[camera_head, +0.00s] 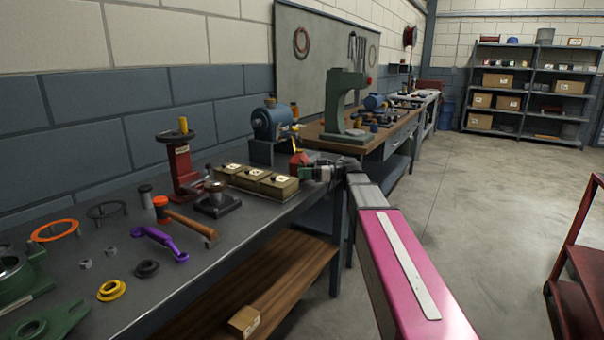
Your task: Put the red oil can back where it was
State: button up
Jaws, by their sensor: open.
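The red oil can (299,160) stands near the right end of the dark metal workbench, just right of the blue bench machine. Only its upper part shows clearly; my gripper covers some of its lower right side. My gripper (309,172) is at the can, reaching in from the right at the end of my pink arm. Its jaws are open. The view is too small to tell whether the fingers touch the can or stand around it.
A green press (345,103) stands on the wooden bench beyond.

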jog(key=d, duration=1.1)
jog(key=shift+d, duration=0.15)
jog(key=shift+s, duration=0.1)
